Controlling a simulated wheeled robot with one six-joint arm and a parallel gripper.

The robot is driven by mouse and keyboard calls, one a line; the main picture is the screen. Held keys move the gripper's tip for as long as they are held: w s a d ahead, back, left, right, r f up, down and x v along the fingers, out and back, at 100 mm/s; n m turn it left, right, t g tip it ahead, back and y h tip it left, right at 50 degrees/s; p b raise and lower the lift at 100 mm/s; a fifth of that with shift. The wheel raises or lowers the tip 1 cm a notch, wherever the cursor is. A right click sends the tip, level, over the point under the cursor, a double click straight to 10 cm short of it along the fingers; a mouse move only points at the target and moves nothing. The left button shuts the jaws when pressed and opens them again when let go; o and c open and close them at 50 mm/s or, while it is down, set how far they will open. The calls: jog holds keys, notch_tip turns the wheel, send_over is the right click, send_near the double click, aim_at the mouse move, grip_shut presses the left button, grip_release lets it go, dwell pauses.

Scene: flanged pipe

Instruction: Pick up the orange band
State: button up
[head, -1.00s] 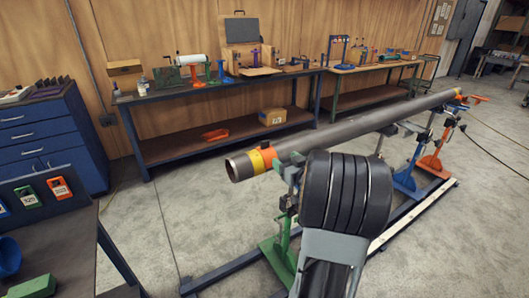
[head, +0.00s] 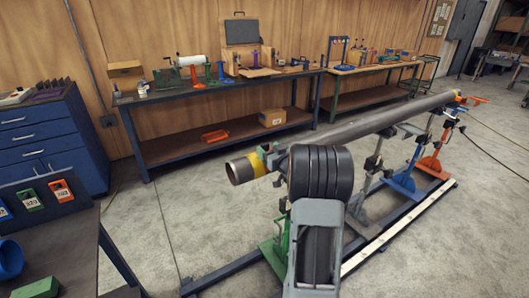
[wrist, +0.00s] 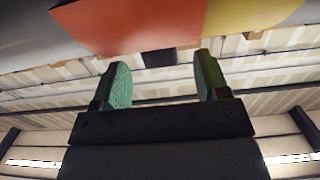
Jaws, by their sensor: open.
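The orange band (wrist: 130,25) fills the upper left of the wrist view, wrapped around the pipe, with a yellow ring (wrist: 240,14) beside it. A small dark block (wrist: 158,57) hangs at the band's lower edge. My gripper (wrist: 160,78) is open and empty, its two green-padded fingers pointing at the band from below, apart from it as far as I can tell. My arm hides the pipe just right of there and the fingertips.
The long grey pipe (head: 380,124) rests on stands along a floor rail, with a green stand (head: 272,250) under my arm and a blue stand (head: 404,180) farther back. Workbenches (head: 220,88) line the wall. A dark table (head: 60,245) is at left. Floor left of the pipe is clear.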

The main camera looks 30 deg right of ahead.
jog(key=shift+w, duration=1.2)
jog(key=c, duration=1)
jog(key=shift+c, duration=0.2)
jog(key=shift+r, duration=0.1)
